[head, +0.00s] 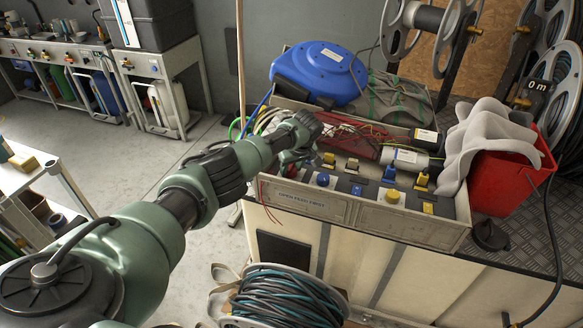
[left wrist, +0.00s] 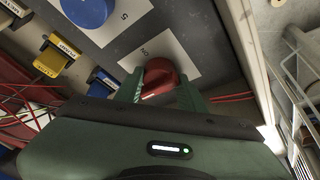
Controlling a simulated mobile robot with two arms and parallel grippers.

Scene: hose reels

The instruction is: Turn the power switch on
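A red rotary knob (left wrist: 160,76) sits on a white label plate on the grey panel, in the left wrist view. My left gripper (left wrist: 162,92) has one green finger on each side of this knob. The knob fills the gap, and the fingers look closed on it. In the head view my left gripper (head: 296,160) is at the left end of the control box (head: 372,218), and its hand largely hides the knob. My right gripper is in neither view.
Beside the red knob are a blue knob (left wrist: 88,10) and a yellow labelled part (left wrist: 62,56). Loose red wires (left wrist: 25,105) run nearby.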

